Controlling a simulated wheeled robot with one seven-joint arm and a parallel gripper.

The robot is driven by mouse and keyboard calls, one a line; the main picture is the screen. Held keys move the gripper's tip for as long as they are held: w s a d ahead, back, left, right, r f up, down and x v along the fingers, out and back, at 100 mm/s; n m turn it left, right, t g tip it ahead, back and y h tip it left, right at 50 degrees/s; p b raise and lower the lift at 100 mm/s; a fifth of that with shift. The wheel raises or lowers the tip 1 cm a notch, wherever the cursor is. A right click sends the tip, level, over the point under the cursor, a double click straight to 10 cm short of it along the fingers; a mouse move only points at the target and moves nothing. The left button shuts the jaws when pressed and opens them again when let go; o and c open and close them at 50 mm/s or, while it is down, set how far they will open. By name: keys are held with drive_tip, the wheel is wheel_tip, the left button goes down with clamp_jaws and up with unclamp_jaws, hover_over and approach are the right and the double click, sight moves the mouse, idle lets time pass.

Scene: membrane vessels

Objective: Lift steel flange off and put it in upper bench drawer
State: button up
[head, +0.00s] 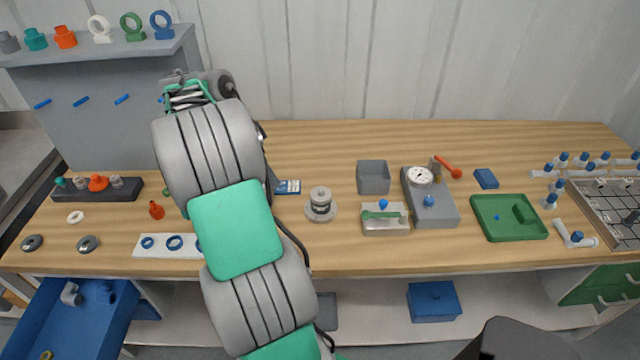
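A grey round metal assembly (320,206) stands upright on the bench, with a wide disc at its base, a dark band and a narrower top. I cannot tell whether one of its parts is the steel flange. Two dark grey rings lie flat at the left front, a left ring (32,242) and a right ring (88,244). A blue drawer (42,318) is pulled open below the bench's left end, with a few fittings inside. My arm rises across the middle, left of the assembly. My gripper's fingers are hidden behind it.
The wooden bench top (350,142) is clear at the back. A raised shelf (110,50) stands at back left. Green drawer fronts (612,284) are at lower right.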

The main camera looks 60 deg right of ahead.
sight(319, 190)
drive_tip(key=s+d+f+m+g+y+p, duration=0.1)
drive_tip(key=s+d+f+m+g, duration=0.15)
drive_tip(key=s+d+m, duration=0.55)
drive_tip(key=shift+t, duration=0.45)
drive_tip(key=x, duration=0.8)
drive_tip(key=shift+w+a+f+b, duration=0.15)
drive_tip(key=shift+w+f+b, duration=0.15)
drive_tip(key=shift+f+b, duration=0.1)
drive_tip(key=shift+r, duration=0.1)
drive_tip(key=c, duration=1.7)
drive_tip(key=shift+c, duration=0.2)
